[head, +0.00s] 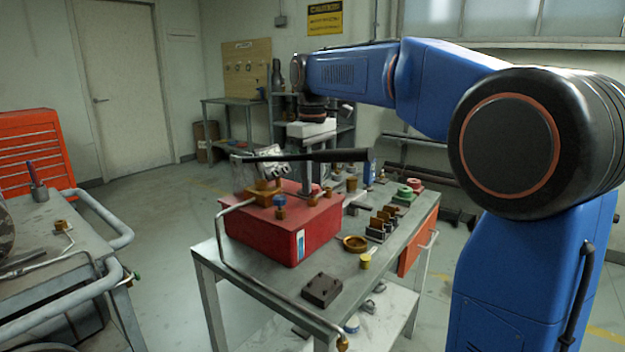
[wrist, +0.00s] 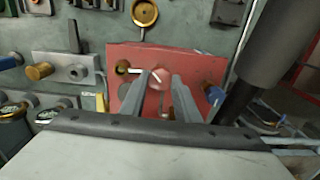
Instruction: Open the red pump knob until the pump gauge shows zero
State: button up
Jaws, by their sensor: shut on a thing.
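The red pump box (head: 300,228) stands on the grey workbench, with brass and metal fittings on its top; its red top also fills the middle of the wrist view (wrist: 205,62). A round red knob (wrist: 158,77) with a pale line across it sits on that top. My gripper (wrist: 168,80) reaches down from above with its two grey fingers on either side of the knob, shut on it. I cannot make out a pump gauge reading.
A blue-capped fitting (head: 280,205) stands close by on the box. A brass ring (head: 355,243), a dark block (head: 322,290) and several small fittings lie on the bench (head: 385,262). A grey cart (head: 75,255) stands at left. The floor between is clear.

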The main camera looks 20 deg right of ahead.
aim_at(313, 185)
jog(key=n, duration=0.4)
jog(key=shift+n, duration=2.9)
jog(key=o, duration=1)
jog(key=shift+o, duration=0.2)
notch_tip(313, 185, up, 17)
jog(key=shift+r, duration=0.2)
